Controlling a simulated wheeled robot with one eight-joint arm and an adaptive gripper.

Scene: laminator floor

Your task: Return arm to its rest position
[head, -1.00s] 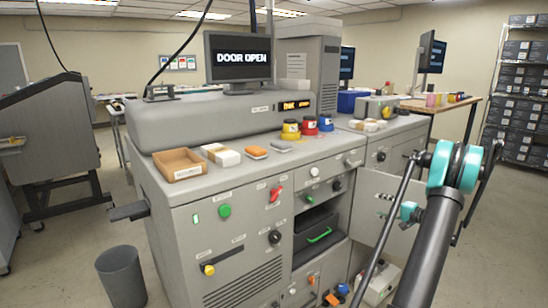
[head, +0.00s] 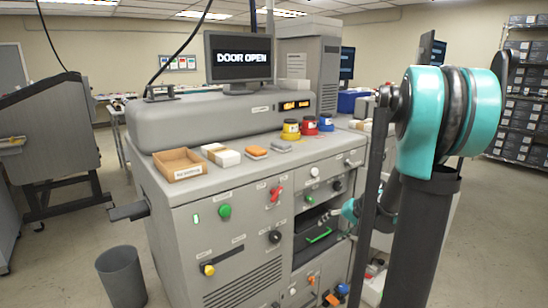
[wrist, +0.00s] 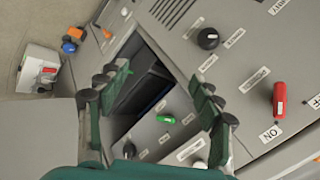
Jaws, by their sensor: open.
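My arm (head: 440,130) rises at the right of the head view, with a large teal joint close to the camera. In the wrist view my gripper (wrist: 160,97) has its two green fingers wide apart, with nothing between them. It faces the grey machine front, over the open bay (wrist: 140,85). The gripper's fingertips are hard to make out in the head view.
The grey machine (head: 240,220) carries a cardboard tray (head: 178,165) and several coloured pots. Its screen (head: 238,58) reads DOOR OPEN. A red switch (wrist: 279,100) and black knob (wrist: 208,38) stick out near the gripper. A bin (head: 121,275) stands on the floor at left.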

